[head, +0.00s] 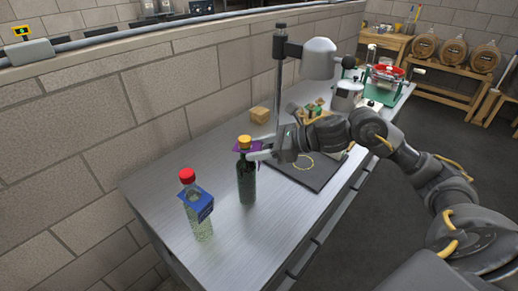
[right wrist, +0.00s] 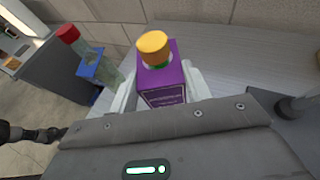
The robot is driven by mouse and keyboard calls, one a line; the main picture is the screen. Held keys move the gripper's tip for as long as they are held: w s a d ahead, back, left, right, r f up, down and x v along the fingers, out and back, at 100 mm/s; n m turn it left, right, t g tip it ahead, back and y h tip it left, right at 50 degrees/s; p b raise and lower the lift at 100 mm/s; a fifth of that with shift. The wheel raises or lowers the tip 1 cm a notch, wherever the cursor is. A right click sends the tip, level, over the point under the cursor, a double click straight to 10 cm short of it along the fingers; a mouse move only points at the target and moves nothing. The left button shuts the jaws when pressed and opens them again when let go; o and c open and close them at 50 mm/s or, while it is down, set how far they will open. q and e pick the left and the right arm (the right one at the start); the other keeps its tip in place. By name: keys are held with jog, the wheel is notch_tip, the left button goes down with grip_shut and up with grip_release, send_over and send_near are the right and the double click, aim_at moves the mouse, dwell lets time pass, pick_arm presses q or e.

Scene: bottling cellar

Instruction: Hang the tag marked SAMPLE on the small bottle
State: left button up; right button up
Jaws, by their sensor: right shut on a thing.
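A dark green bottle (head: 247,184) with a yellow cap (head: 244,142) stands upright on the steel bench. A purple tag (head: 246,147) is around its neck just below the cap; the right wrist view shows the tag (right wrist: 163,95) with the cap and a bit of green neck coming up through its hole. The tag's print is too small to read. My right gripper (head: 256,154) is shut on the purple tag, one pale finger at each side. A clear bottle (head: 200,222) with a red cap and a blue tag (head: 200,205) stands to the left. My left gripper is not in view.
A dark mat (head: 312,176) with a yellowish ring lies right of the bottles, by a stand with a grey head (head: 319,58). A wooden block (head: 260,114) lies near the block wall. The bench's front left is clear.

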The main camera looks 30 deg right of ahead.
jog(key=shift+f, duration=0.25)
jog(key=o, duration=0.7)
dwell(0.3)
jog(key=shift+d, duration=0.1)
jog(key=shift+b+v, duration=2.45)
jog(key=shift+v, duration=1.5)
